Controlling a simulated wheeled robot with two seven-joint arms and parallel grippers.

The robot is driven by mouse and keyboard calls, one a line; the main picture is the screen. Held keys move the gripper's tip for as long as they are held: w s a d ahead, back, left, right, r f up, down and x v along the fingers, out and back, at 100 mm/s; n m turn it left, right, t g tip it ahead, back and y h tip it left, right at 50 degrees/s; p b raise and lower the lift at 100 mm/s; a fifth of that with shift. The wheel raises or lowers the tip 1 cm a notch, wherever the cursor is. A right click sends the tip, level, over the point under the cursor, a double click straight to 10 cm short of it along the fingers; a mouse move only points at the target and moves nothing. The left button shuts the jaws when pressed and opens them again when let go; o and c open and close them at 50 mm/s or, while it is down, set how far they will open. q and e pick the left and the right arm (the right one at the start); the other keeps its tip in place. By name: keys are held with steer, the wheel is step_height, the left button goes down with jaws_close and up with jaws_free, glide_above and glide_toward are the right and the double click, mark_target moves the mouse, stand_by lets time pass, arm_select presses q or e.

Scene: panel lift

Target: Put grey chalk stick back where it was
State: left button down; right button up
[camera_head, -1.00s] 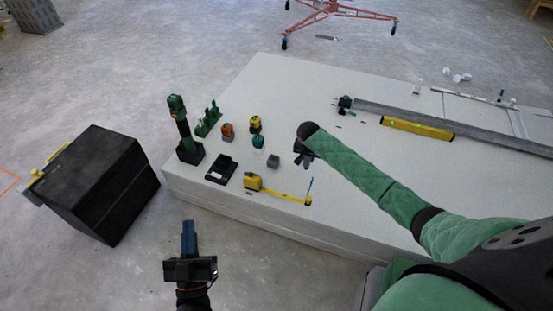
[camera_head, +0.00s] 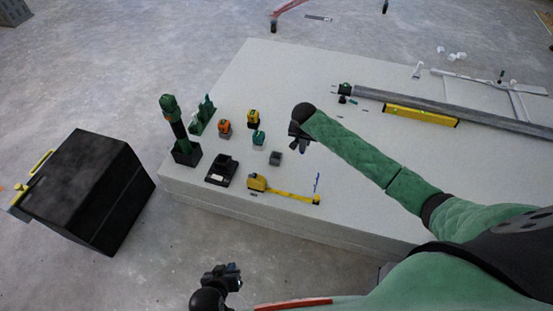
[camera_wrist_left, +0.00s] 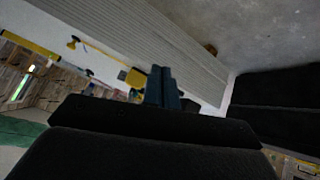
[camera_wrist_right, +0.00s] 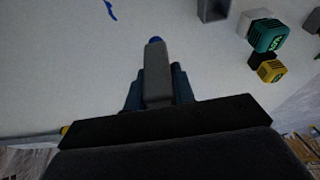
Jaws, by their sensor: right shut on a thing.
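My right gripper (camera_wrist_right: 158,88) is shut on the grey chalk stick (camera_wrist_right: 157,72), a grey body with a blue tip pointing forward between the fingers. In the head view my right gripper (camera_head: 298,144) is over the white panel stack (camera_head: 350,150); the stick is too small to make out there. A short blue mark (camera_head: 317,182) is on the panel top, and it also shows in the right wrist view (camera_wrist_right: 110,9). My left gripper (camera_head: 230,270) is off the panels' near edge; its fingers are together and empty in the left wrist view (camera_wrist_left: 163,85).
A grey block (camera_head: 275,158), a yellow tape measure (camera_head: 257,182), a black tray (camera_head: 221,170) and several batteries stand left of my right gripper. A yellow level (camera_head: 420,116) and long grey rail lie at the back right. A black box (camera_head: 90,190) stands left on the floor.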

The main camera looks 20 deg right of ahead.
steer(key=shift+s+d, duration=0.1)
steer(key=shift+s, duration=0.05)
arm_select(q)
steer(key=shift+s+f+g, duration=0.8)
steer(key=shift+s+f, duration=0.4)
arm_select(e)
steer(key=shift+w+a+f, duration=1.2)
steer(key=shift+a+f, duration=0.35)
steer(key=shift+f, duration=0.3)
steer(key=shift+w+a+f, duration=1.15)
steer(key=shift+a+f, duration=0.4)
steer(key=shift+f, duration=0.25)
steer(key=shift+w+a+f, duration=1.2)
steer(key=shift+a+f, duration=0.35)
steer(key=shift+f, duration=0.3)
steer(key=o, duration=0.9)
steer(key=shift+f, duration=0.1)
arm_select(q)
steer(key=shift+a+r, duration=0.1)
steer(key=shift+w, duration=0.1)
